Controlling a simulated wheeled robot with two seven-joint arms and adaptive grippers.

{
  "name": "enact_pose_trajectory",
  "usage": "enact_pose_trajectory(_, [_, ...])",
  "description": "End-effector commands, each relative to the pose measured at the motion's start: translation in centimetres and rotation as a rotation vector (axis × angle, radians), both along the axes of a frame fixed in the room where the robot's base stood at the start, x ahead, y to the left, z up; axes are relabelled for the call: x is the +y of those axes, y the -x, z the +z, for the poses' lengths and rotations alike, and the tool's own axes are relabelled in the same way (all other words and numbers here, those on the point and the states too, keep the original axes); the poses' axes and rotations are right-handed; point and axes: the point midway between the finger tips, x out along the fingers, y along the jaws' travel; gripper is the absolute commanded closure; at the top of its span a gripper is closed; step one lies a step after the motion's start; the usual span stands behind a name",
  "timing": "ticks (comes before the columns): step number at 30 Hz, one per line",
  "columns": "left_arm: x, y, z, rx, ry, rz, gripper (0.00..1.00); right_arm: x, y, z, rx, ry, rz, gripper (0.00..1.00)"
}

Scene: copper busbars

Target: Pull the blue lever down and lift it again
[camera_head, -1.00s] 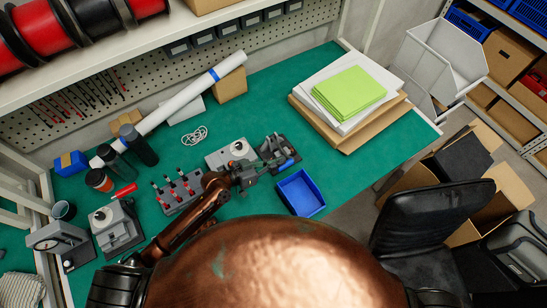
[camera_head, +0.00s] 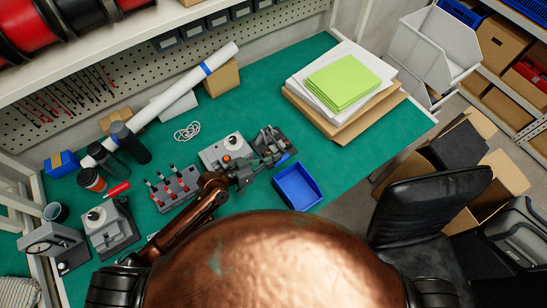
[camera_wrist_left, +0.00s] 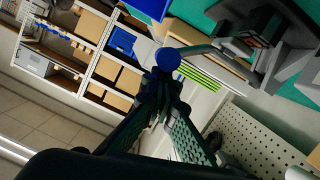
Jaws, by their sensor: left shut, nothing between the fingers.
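The blue lever (camera_head: 283,158) belongs to a dark grey device (camera_head: 283,139) on the green bench, left of and behind the blue tray. In the left wrist view, its round blue end (camera_wrist_left: 166,59) shows right at the tips of my left fingers. My left gripper (camera_head: 266,163) is shut with nothing between its fingers and is close against the lever's end. It also shows in the left wrist view (camera_wrist_left: 163,88). Whether it touches the lever is hard to tell. The fingers and wrist hide part of the lever. My right gripper is out of view.
An open blue tray (camera_head: 298,186) lies just right of the left gripper. A paper stack (camera_head: 343,82) lies behind right. The bench middle is clear.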

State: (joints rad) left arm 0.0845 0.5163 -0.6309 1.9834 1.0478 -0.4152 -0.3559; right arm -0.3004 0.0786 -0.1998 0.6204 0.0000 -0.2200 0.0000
Motion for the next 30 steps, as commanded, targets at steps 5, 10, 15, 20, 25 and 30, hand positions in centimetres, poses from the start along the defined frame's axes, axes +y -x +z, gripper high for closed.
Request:
enact_pose_trajectory(5, [-0.1, 0.9, -1.4, 0.031, -0.015, -0.011, 1.0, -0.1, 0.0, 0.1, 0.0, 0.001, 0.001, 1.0])
enact_pose_trajectory(10, [0.3, 0.6, 0.9, 0.023, -0.012, -0.007, 1.0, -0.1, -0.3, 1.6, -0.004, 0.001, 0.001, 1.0])
enact_pose_trajectory(15, [1.7, 0.6, 3.9, 0.007, -0.007, 0.002, 1.0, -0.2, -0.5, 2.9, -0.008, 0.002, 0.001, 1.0])
enact_pose_trajectory(20, [4.5, 2.5, 4.5, 0.005, -0.006, 0.0, 1.0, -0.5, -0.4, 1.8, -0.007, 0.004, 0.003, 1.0])
enact_pose_trajectory(25, [6.8, 4.0, 5.4, 0.002, -0.004, -0.001, 1.0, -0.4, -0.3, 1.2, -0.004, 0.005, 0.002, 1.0])
enact_pose_trajectory(30, [8.2, 4.9, 5.9, 0.001, -0.001, 0.0, 1.0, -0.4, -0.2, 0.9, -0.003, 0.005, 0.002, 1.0])
